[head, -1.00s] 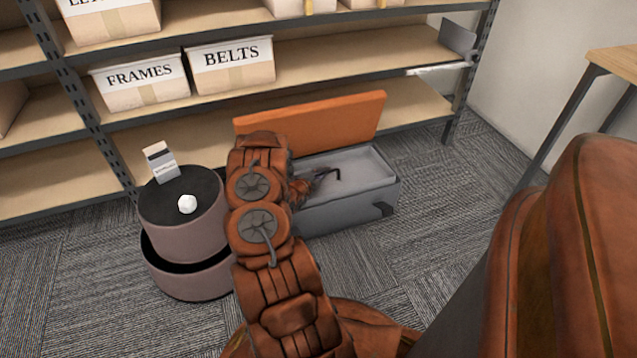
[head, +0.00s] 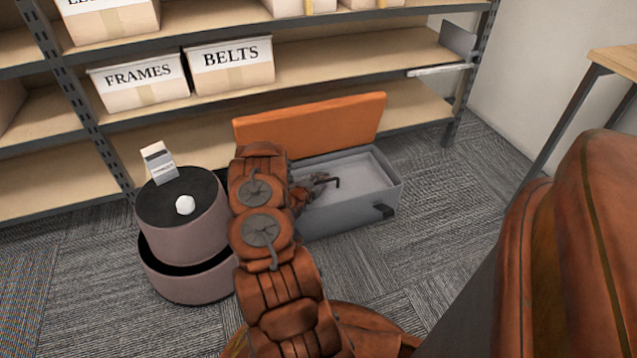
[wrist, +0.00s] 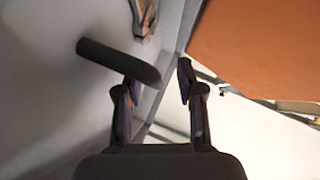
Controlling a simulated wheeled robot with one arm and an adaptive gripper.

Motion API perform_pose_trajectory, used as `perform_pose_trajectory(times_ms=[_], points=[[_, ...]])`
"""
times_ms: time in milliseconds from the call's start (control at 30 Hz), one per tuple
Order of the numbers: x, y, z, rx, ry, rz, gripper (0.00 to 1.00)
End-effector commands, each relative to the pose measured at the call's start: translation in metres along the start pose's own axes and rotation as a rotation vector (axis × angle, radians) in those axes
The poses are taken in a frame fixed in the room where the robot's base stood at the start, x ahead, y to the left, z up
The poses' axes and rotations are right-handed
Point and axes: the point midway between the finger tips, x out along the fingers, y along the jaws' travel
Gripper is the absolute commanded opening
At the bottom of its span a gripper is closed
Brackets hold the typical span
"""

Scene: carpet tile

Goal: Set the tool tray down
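A grey toolbox (head: 345,219) stands on the carpet in front of the shelf, its orange lid (head: 310,123) raised at the back. A pale grey tray-like inside (head: 365,172) shows at its top; I cannot tell the tray's edge from the box's. My gripper (head: 318,186) is low over the left part of it, partly hidden by my arm. A thin black bent piece shows beside the gripper. In the wrist view my gripper (wrist: 160,78) has its fingers apart. A dark rounded bar (wrist: 105,55) covers the left fingertip and stops short of the right one.
A round two-tier mauve stand (head: 185,235) is left of my arm, with a white ball (head: 185,205) and a small white-and-grey box (head: 159,162) on top. Shelving (head: 60,190) runs behind, with FRAMES (head: 140,82) and BELTS (head: 231,68) bins. Carpet right of the toolbox is clear.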

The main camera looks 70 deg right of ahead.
Motion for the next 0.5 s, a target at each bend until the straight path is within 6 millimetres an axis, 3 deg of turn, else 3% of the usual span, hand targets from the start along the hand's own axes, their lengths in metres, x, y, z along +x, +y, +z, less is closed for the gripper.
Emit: perform_pose_trajectory(times_ms=[267,500], points=[[-0.002,0.000,0.000,-0.001,-0.001,0.001,0.38],[-0.028,-0.003,0.001,-0.002,-0.003,-0.001,0.38]])
